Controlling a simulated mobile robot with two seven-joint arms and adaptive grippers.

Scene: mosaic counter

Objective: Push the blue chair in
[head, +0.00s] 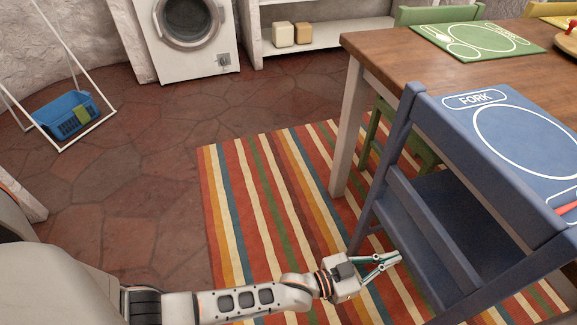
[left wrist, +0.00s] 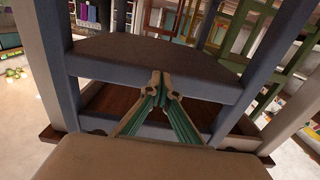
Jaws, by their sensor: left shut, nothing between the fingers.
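The blue chair (head: 432,228) stands at the right in the head view, its slatted back towards me and its seat (head: 445,196) partly under the wooden table (head: 400,48). My left gripper (head: 397,257) is shut and empty, low beside the chair's back and legs. Its tips point towards the chair; I cannot tell whether they touch it. In the left wrist view the shut fingers (left wrist: 162,82) meet in front of a blue-grey chair rail (left wrist: 215,87), with chair posts on both sides. My right gripper is not in view.
A striped rug (head: 255,200) lies under the chair and table. A white table leg (head: 347,130) stands left of the chair. A green chair (head: 440,15) is at the table's far side. A blue basket (head: 66,115) and washing machine (head: 185,40) stand farther back. The left tiled floor is mostly clear.

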